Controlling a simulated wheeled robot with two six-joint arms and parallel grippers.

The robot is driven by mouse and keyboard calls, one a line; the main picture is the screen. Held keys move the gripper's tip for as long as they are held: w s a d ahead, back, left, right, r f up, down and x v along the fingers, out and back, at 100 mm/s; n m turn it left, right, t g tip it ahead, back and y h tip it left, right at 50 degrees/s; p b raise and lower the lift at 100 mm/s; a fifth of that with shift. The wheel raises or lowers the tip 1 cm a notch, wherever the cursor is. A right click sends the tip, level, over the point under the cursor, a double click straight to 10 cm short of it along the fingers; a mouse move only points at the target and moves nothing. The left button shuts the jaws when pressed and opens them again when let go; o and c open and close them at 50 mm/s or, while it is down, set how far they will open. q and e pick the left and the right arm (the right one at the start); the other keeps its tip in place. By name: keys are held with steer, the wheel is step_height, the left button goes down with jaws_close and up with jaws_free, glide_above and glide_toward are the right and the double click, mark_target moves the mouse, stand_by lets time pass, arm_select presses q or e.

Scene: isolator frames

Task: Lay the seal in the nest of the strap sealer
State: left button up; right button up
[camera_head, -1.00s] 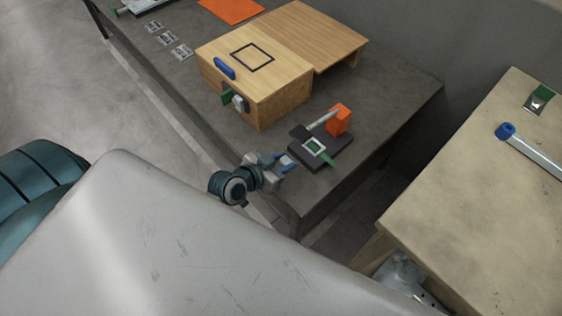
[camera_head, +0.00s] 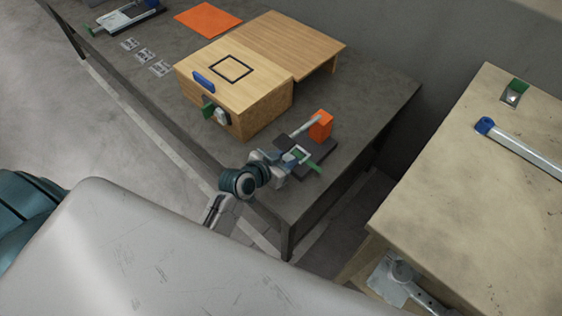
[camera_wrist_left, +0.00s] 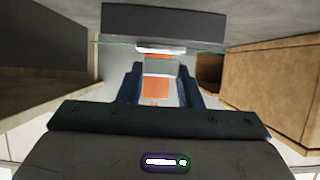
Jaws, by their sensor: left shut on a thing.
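The strap sealer is a dark base (camera_head: 322,154) on the grey bench, with an orange block (camera_head: 321,125), a lever and a green strap (camera_head: 309,163). Its pale nest (camera_head: 301,154) is partly covered by my left gripper. My left gripper (camera_head: 288,157) is at the sealer's near left side. In the left wrist view, its blue fingers (camera_wrist_left: 158,85) are shut on the small grey seal (camera_wrist_left: 158,68). The sealer's dark part (camera_wrist_left: 163,22) and a pale edge lie just beyond the seal. I cannot tell whether the seal touches the nest. My right gripper is not in view.
A wooden box (camera_head: 238,85) with a blue handle stands left of the sealer. An orange sheet (camera_head: 208,20) and several small grey plates lie farther left. A tan table (camera_head: 470,190) stands to the right, across a gap.

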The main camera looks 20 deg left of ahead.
mark_target(296, 153)
arm_select(q)
steer(key=shift+w+d+f, duration=0.1)
steer(key=shift+w+d, duration=0.1)
steer(key=shift+w, duration=0.3)
steer(key=shift+w+d, duration=0.15)
steer(key=shift+w, duration=0.3)
steer(key=shift+w+d+f, duration=0.1)
steer(key=shift+w+d, duration=0.1)
steer(key=shift+w, duration=0.35)
steer(key=shift+w+d+f, duration=0.1)
steer(key=shift+w+d, duration=0.1)
steer(key=shift+w, duration=0.3)
steer(key=shift+w+f, duration=0.1)
steer(key=shift+f, duration=0.15)
steer(key=shift+f+b, duration=0.15)
steer(key=shift+b, duration=0.15)
steer(key=o, duration=0.9)
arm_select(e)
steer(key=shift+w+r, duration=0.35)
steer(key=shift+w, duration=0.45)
